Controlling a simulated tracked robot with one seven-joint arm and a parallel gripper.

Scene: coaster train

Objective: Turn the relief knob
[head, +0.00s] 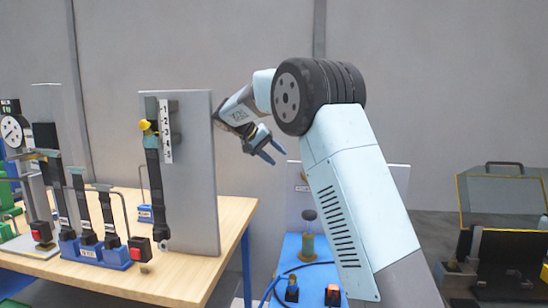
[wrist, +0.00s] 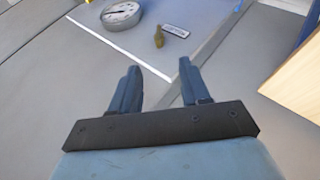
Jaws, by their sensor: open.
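My gripper (head: 275,155) is open and empty in the air, left of my arm's large black joint. In the wrist view my gripper (wrist: 159,66) shows two blue fingers spread apart with nothing between them. Beyond the fingertips, a small brass-coloured knob (wrist: 159,37) sticks out of a grey panel (wrist: 190,52). A pale label plate (wrist: 175,31) lies beside it; its text is too small to read. The fingers look apart from the knob. I cannot tell for sure that it is the relief knob. In the head view my arm hides much of this panel (head: 293,205).
A round gauge (wrist: 122,14) sits on the panel near the knob. A wooden table (head: 175,285) at left carries an upright grey board (head: 200,170) and several levers. A blue bench (head: 290,265) holds a black-topped brass post (head: 307,240). A dark open case (head: 500,250) stands right.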

